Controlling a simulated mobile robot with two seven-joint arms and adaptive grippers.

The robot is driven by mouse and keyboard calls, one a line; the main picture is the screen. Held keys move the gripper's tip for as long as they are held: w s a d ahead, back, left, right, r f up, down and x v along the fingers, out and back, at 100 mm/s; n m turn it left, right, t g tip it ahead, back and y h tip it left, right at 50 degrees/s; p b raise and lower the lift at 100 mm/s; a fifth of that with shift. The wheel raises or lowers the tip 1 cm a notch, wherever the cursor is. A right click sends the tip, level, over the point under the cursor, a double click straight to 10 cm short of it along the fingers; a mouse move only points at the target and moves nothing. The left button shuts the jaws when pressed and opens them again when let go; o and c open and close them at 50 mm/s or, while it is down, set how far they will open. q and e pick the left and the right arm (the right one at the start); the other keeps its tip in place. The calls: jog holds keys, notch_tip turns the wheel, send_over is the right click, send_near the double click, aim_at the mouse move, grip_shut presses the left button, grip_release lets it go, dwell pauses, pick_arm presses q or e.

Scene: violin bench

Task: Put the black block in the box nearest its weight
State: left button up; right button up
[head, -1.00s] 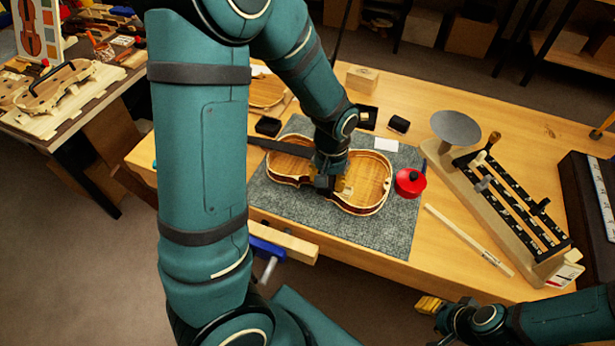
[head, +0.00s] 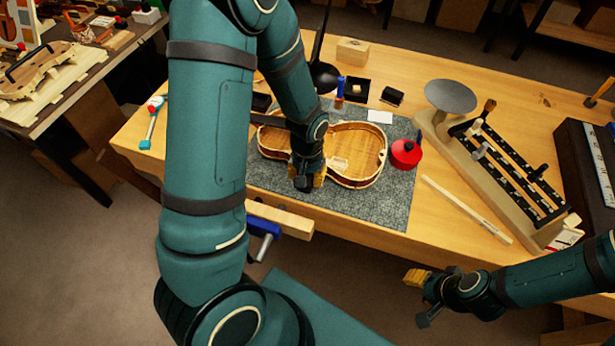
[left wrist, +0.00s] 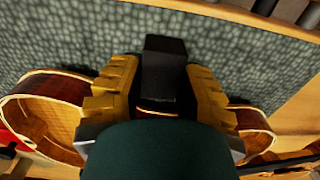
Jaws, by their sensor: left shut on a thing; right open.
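My left gripper (head: 306,182) is shut on a black block (left wrist: 165,72), held between its yellow fingers in the left wrist view. In the head view the gripper hangs over the near edge of the open violin body (head: 358,150), and the block cannot be made out there. Small black boxes stand at the back: one open with a light thing inside (head: 356,90), and one at its right (head: 392,96). Another dark box (head: 262,102) is partly hidden by my left arm. Weights cannot be read. My right gripper (head: 424,296) is open and empty off the bench's front edge.
The violin body lies on a grey mat (head: 385,208). A red round tin (head: 405,154) is at its right. A beam scale with a round pan (head: 451,96) fills the right side. A wooden block (head: 352,51) stands at the back. A pale strip (head: 465,208) lies in front.

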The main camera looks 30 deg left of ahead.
pick_arm(q)
jog(key=shift+f, duration=0.2)
jog(key=o, duration=0.7)
jog(key=shift+f, duration=0.1)
jog(key=o, duration=0.3)
jog(key=shift+r, duration=0.2)
